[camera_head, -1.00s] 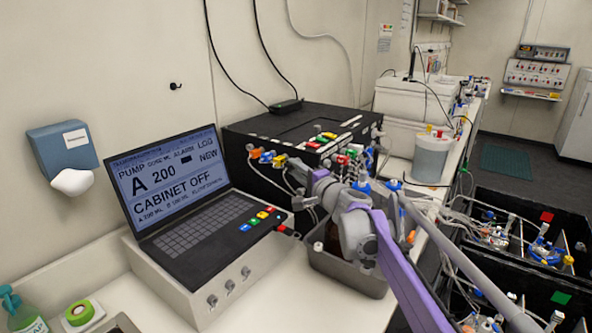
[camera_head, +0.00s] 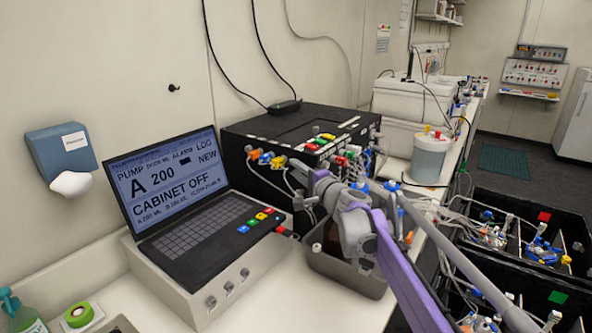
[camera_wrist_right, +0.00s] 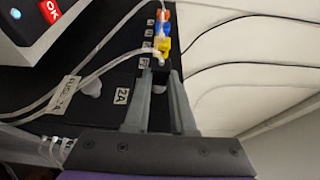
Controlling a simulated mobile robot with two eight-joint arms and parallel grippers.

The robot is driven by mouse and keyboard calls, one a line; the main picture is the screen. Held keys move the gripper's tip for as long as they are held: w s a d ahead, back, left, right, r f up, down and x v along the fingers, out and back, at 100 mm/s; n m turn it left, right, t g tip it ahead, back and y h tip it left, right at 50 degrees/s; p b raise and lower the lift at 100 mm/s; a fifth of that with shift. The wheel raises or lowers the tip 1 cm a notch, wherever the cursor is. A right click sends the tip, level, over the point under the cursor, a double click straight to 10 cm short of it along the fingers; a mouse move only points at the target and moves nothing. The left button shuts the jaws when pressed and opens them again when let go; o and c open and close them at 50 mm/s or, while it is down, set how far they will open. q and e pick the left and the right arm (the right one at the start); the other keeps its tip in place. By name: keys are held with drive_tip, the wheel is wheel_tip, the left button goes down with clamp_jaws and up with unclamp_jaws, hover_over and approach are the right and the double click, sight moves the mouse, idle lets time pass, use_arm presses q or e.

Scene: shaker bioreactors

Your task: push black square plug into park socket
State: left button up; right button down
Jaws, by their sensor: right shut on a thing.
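My right gripper (camera_wrist_right: 159,82) is shut on a small black square plug (camera_wrist_right: 159,68), seen end-on between the fingertips in the right wrist view. The fingertips are up against the front of the black cabinet (camera_wrist_right: 105,62). The plug lies just below a yellow plug (camera_wrist_right: 163,48) in a row of coloured plugs. The park socket itself cannot be made out; the fingers and plug cover that spot. In the head view my right arm reaches the cabinet (camera_head: 262,176) from the lower right, and its fingertips are hard to see. My left gripper is not in view.
Blue and orange plugs (camera_wrist_right: 163,27) sit close beyond the yellow one. White tubes (camera_wrist_right: 100,72) with a paper tag cross the cabinet face at left. A laptop-like console (camera_head: 185,220) stands left of the cabinet, and a grey metal bin (camera_head: 345,272) is under my arm.

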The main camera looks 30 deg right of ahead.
drive_tip(key=c, duration=0.7)
unclamp_jaws()
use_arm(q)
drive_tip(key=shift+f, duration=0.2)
use_arm(e)
drive_tip(key=s, duration=1.1)
drive_tip(key=shift+w, duration=0.1)
